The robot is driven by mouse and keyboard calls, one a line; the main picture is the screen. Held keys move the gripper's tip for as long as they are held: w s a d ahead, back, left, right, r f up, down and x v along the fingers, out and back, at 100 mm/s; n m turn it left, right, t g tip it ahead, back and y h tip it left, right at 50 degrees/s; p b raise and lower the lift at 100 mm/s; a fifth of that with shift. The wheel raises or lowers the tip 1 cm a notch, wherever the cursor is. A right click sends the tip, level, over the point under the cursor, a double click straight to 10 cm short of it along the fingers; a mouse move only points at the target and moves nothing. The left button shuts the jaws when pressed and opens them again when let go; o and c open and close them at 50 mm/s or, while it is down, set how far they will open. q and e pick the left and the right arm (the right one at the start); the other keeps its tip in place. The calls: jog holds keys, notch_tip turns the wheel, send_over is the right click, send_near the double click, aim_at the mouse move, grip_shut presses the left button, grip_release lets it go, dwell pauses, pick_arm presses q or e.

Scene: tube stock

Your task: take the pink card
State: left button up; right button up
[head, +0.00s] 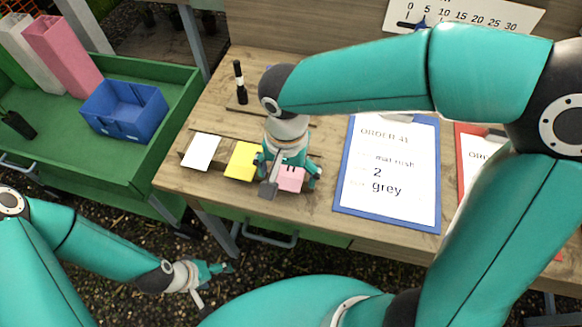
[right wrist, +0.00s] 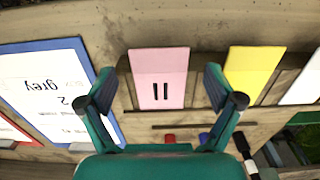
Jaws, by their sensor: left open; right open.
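The pink card (head: 291,179) stands in a wooden rack on the bench, right of the yellow card (head: 243,161). In the right wrist view the pink card (right wrist: 159,76) is upright with two short dark marks and shows between the fingers. My right gripper (head: 287,186) is open over the pink card, its fingers to either side; I cannot tell whether they touch it. In the right wrist view my right gripper (right wrist: 164,90) is also spread open. My left gripper (head: 217,284) is open and empty, low over the gravel in front of the bench.
A white card (head: 201,152) stands left of the yellow one. A blue clipboard (head: 340,196) with an order sheet lies to the right, then a red clipboard (head: 462,150). A black marker (head: 240,82) stands behind. A green cart (head: 60,150) holds a blue bin (head: 123,108).

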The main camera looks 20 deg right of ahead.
jog(key=shift+f+b, duration=0.25)
jog(key=shift+b, duration=0.05)
dwell(0.5)
jog(key=c, duration=0.8)
